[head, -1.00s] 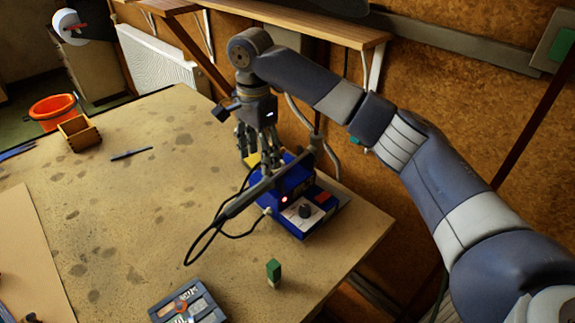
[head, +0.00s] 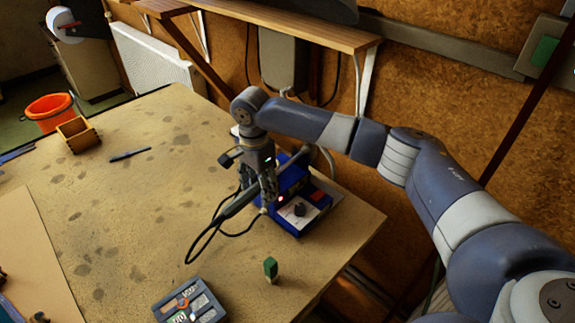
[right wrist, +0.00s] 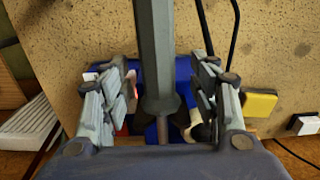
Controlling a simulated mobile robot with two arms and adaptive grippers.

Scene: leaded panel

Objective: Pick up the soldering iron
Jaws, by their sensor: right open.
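The soldering iron (head: 236,203) rests tilted at the blue soldering station (head: 303,212), its grey handle pointing to the lower left and a black cable looping from it. My right gripper (head: 258,198) is open and low over the station, at the handle. In the right wrist view the iron's grey handle (right wrist: 155,50) runs between the two open fingers (right wrist: 162,85), with gaps on both sides. The blue station (right wrist: 182,75) is behind it. The iron's tip cannot be made out. My left gripper is not in view.
A small green-topped block (head: 270,268) and a dark meter-like box (head: 190,303) are on the table near the front. A dark pen (head: 129,154) and a wooden box (head: 78,133) lie farther back. A yellow pad (right wrist: 259,105) is beside the right finger. The table's middle is clear.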

